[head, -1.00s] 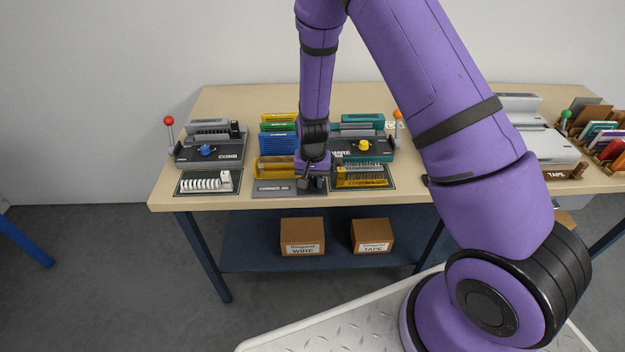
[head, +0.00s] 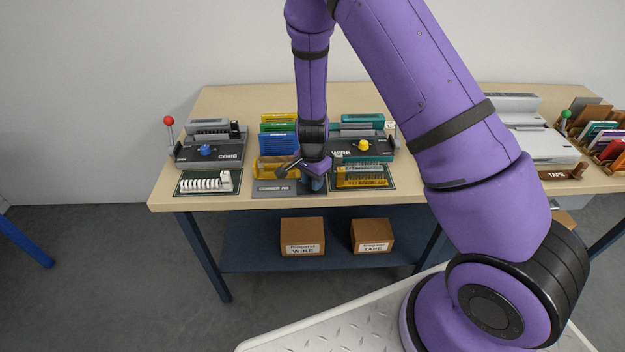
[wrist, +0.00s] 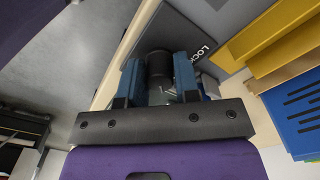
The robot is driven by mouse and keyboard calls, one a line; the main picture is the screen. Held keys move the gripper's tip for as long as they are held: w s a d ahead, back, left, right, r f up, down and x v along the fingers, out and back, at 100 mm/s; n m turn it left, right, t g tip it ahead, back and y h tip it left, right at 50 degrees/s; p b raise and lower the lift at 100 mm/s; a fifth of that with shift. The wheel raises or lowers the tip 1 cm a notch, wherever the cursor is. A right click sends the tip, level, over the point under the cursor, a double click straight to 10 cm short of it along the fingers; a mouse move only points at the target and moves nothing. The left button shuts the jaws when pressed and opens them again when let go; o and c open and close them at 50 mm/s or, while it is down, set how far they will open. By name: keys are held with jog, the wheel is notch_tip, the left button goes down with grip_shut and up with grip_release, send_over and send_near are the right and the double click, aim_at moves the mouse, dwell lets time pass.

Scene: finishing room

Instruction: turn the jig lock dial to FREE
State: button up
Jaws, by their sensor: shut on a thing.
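The jig lock dial (wrist: 159,66) is a dark, round knob between my fingers in the wrist view. My gripper (wrist: 158,78) has its two blue fingers shut on it, one on each side. The letters "LOCK" show on the dark plate beside the knob; the FREE mark and the dial's pointer are not visible. In the head view my gripper (head: 311,184) is low at the table's front, at the right end of the grey corner jig plate (head: 272,188). There the dial is hidden by my wrist and fingers.
Yellow and blue racks (head: 277,144) stand just behind the jig. The comb machine (head: 210,150) is left, the wire machine (head: 372,150) right. A mat with yellow pieces (head: 361,178) lies close on the right. The table's front edge is near.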

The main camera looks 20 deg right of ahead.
dwell(0.5)
jog(key=o, duration=0.9)
notch_tip(320, 180, up, 11)
jog(key=shift+f, duration=0.1)
